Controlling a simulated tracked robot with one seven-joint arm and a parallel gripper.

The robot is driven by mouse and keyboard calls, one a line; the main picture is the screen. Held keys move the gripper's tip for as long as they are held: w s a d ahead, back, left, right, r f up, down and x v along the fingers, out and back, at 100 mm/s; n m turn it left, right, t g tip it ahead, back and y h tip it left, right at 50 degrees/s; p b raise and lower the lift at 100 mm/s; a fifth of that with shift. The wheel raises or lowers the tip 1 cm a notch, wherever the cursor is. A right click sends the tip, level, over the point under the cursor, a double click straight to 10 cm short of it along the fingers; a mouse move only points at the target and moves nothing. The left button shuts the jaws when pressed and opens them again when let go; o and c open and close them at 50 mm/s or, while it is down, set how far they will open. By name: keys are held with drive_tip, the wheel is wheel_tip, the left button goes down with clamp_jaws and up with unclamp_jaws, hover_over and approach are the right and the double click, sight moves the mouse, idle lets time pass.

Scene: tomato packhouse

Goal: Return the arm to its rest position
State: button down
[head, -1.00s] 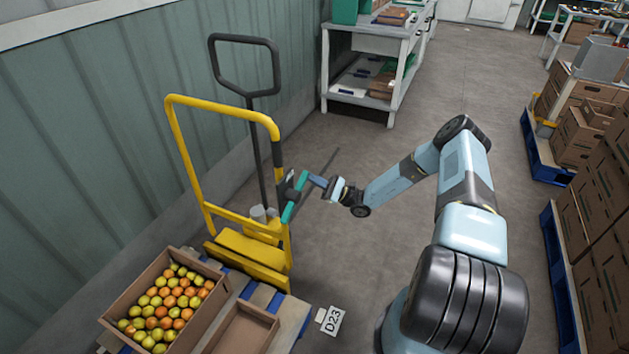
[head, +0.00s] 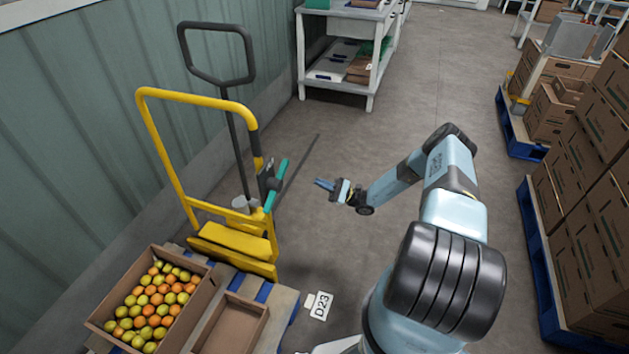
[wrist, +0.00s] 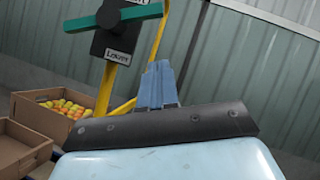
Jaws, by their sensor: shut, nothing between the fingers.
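My gripper (head: 320,184) is at the end of my light-blue arm, left of the arm's elbow in the head view. Its blue fingers are together and empty, and they also show in the wrist view (wrist: 158,84). The arm is stretched out over the floor. The fingertips stand apart from the teal lever (head: 277,186), with a gap of floor between them. The lever sits on a dark box on the yellow frame of a lift truck (head: 233,246). In the wrist view the lever (wrist: 114,16) lies nearly level above a label reading "Lower".
A box of tomatoes (head: 193,321) and an empty box (head: 256,308) stand on a pallet at lower left. A corrugated wall runs along the left. Stacked cartons (head: 603,215) on blue pallets stand at right. A white shelf table (head: 372,92) is at the back.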

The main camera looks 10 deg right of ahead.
drive_tip(key=shift+d, duration=0.15)
idle(0.3)
drive_tip(key=s+a+r+n+g+h, duration=0.1)
drive_tip(key=s+r+n+g+h, duration=0.3)
drive_tip(key=r, duration=0.8)
drive_tip(key=s+a+r+n+g+h, duration=0.2)
drive_tip(key=s+r+n+g+h, duration=0.3)
drive_tip(key=r, duration=0.8)
drive_tip(key=s+a+r+n+g+h, duration=0.1)
drive_tip(key=r+n+g+h, duration=0.15)
drive_tip(key=r+h, duration=0.65)
drive_tip(key=s+d+r+n+t+h, duration=0.1)
drive_tip(key=s+r+t, duration=0.4)
drive_tip(key=s+r, duration=0.6)
drive_tip(key=s+d+r+n+t+h, duration=0.2)
drive_tip(key=s+d+r+t+h, duration=0.1)
drive_tip(key=s+r, duration=0.9)
drive_tip(key=shift+s+d+r+t+h, duration=0.15)
drive_tip(key=shift+s+d+t+h, duration=0.3)
drive_tip(key=shift+s+t, duration=1.4)
drive_tip(key=shift+s+n+g, duration=0.25)
drive_tip(key=shift+s+g, duration=0.35)
